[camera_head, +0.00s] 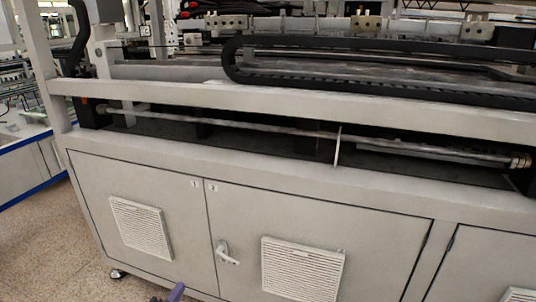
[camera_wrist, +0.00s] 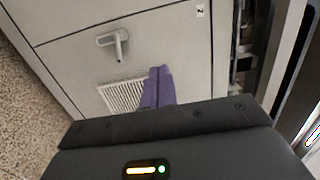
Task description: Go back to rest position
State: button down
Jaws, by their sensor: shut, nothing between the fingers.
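My gripper (camera_wrist: 159,70) has purple fingers that lie together, shut and empty, in the wrist view. In the head view only a small purple part of my gripper (camera_head: 177,290) shows at the bottom edge, in front of the lower part of the cabinet.
A grey cabinet (camera_head: 320,215) with vents and a door handle (camera_head: 227,254) fills the front; the handle also shows in the wrist view (camera_wrist: 113,41). Above it run a beam (camera_head: 300,100) and a black cable chain (camera_head: 380,90). Speckled floor (camera_head: 45,255) is clear at left.

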jog(key=w+d+r+n+g+y, duration=0.2)
jog(key=w+d+n+g, duration=0.15)
jog(key=w+d, duration=0.35)
jog(key=w+d+r+n+g+y, duration=0.2)
jog(key=d+r+n+g+y, duration=0.15)
jog(key=d+n, duration=0.5)
jog(key=s+d+r+n+g+h, duration=0.2)
jog(key=s+d+n+g, duration=0.65)
jog(key=s+d, duration=1.4)
notch_tip(320, 180, up, 29)
jog(key=w+d+p, duration=0.1)
jog(key=w+p, duration=0.1)
jog(key=p, duration=2.7)
jog(key=shift+t+p, duration=0.35)
jog(key=c, duration=2.2)
grip_release()
jog(key=shift+y, duration=0.25)
